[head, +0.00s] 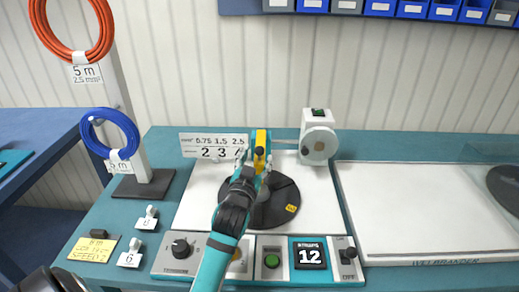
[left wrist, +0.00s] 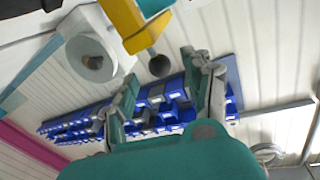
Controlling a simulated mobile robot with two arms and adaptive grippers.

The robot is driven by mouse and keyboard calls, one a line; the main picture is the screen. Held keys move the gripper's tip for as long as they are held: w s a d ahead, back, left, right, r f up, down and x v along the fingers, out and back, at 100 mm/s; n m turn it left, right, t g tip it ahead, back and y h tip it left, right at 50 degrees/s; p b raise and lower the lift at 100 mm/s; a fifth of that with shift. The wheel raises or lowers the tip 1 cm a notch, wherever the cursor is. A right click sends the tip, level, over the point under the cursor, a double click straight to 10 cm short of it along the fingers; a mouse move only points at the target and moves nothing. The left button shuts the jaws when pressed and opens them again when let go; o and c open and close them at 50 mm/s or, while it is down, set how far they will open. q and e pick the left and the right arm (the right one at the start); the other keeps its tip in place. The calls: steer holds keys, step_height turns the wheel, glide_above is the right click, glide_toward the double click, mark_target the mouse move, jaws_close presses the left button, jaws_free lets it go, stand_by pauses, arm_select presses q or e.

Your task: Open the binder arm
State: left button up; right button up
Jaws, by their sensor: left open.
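The binder arm (head: 261,141) looks yellow and stands upright at the back of the round black turntable (head: 284,202). It has a dark round knob near its front. In the left wrist view the yellow arm (left wrist: 126,22) is at the top, and its dark ball knob (left wrist: 159,66) shows between my fingertips. My left gripper (head: 254,162) is open around the knob area; I cannot tell whether a finger touches it. The gripper (left wrist: 163,76) also shows open in the left wrist view. My left forearm hides part of the turntable.
A white motor head (head: 319,142) stands right of the binder arm. A control panel (head: 330,262) with a "12" display lies in front. Blue and orange cable coils hang on a post (head: 150,160) at left. A white tray (head: 425,240) lies right.

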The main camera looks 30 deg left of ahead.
mark_target(258, 154)
arm_select(q)
steer(key=shift+x, duration=2.1)
jaws_close()
steer(key=shift+f, duration=0.1)
